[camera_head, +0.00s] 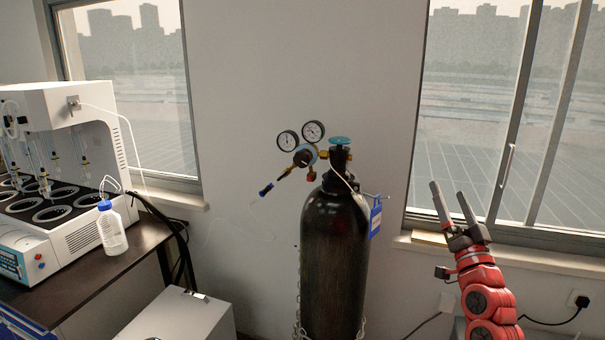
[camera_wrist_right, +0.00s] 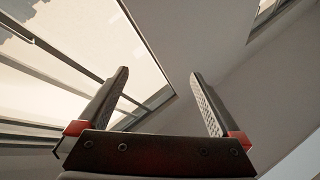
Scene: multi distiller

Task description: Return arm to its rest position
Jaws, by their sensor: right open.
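My right gripper (camera_head: 453,204) is raised at the right of the head view, in front of the window sill. Its two dark fingers point up and are apart, with nothing between them. In the right wrist view the fingers (camera_wrist_right: 160,88) are also spread and empty, with the window and wall behind them. My red right arm (camera_head: 486,300) comes up from the lower right. The gripper is to the right of the black gas cylinder (camera_head: 335,255) and apart from it. My left gripper is not in view.
The cylinder carries a regulator with two gauges (camera_head: 301,135) and a blue tag (camera_head: 376,218). A white distiller (camera_head: 90,190) and a clear bottle with a blue cap (camera_head: 112,232) stand on the dark table at left. A white box (camera_head: 180,318) is below. A cable and socket (camera_head: 578,300) are at lower right.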

